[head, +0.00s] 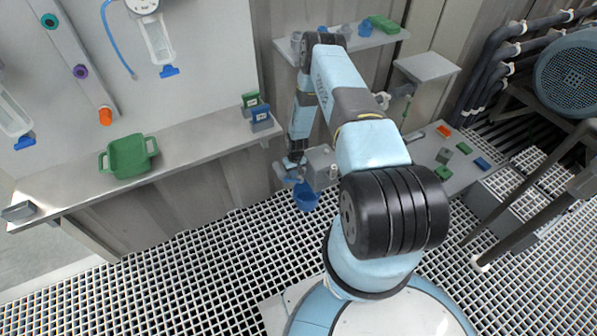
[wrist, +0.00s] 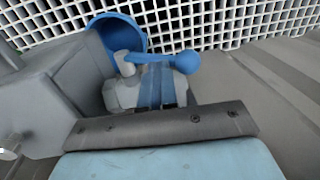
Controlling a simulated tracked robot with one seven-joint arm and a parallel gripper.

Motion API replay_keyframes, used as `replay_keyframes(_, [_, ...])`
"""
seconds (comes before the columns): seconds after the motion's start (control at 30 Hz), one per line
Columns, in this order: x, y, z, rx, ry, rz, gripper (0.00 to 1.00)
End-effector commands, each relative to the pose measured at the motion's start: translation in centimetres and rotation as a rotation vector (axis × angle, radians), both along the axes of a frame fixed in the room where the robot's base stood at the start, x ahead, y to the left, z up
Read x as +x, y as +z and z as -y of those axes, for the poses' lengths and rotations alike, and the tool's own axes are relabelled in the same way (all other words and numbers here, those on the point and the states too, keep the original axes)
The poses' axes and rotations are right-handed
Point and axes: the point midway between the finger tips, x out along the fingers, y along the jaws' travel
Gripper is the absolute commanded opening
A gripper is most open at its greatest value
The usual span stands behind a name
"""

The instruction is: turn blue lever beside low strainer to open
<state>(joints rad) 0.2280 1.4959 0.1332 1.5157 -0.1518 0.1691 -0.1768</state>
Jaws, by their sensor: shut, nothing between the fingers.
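The blue lever (wrist: 182,62) has a rounded end and lies roughly crosswise at the fingertips in the wrist view. My gripper (wrist: 153,80) is shut and empty, with its fingertips right at the lever; I cannot tell whether they touch. A grey block-like body (wrist: 50,95), seemingly the low strainer, stands just left of my gripper. In the head view this grey body (head: 321,166) is right of my gripper (head: 295,160), low beside the bench. The lever is mostly hidden or too small there.
A blue cup (head: 306,197) hangs below the grey body, over the white floor grating (head: 200,265). The bench (head: 200,150) at left carries a green tray (head: 129,157) and small blue and green blocks. A shelf (head: 345,45) is behind my arm.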

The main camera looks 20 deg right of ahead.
Motion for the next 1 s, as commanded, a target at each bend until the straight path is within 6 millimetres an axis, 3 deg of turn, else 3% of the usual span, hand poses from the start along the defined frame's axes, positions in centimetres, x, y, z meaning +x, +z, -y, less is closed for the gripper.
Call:
replay_keyframes(0.5, [-0.4,-2.9,-3.3,0.002,0.003,-0.001,0.00])
replay_keyframes(1.0, [-0.6,-4.2,-4.7,0.007,0.006,-0.002,0.00])
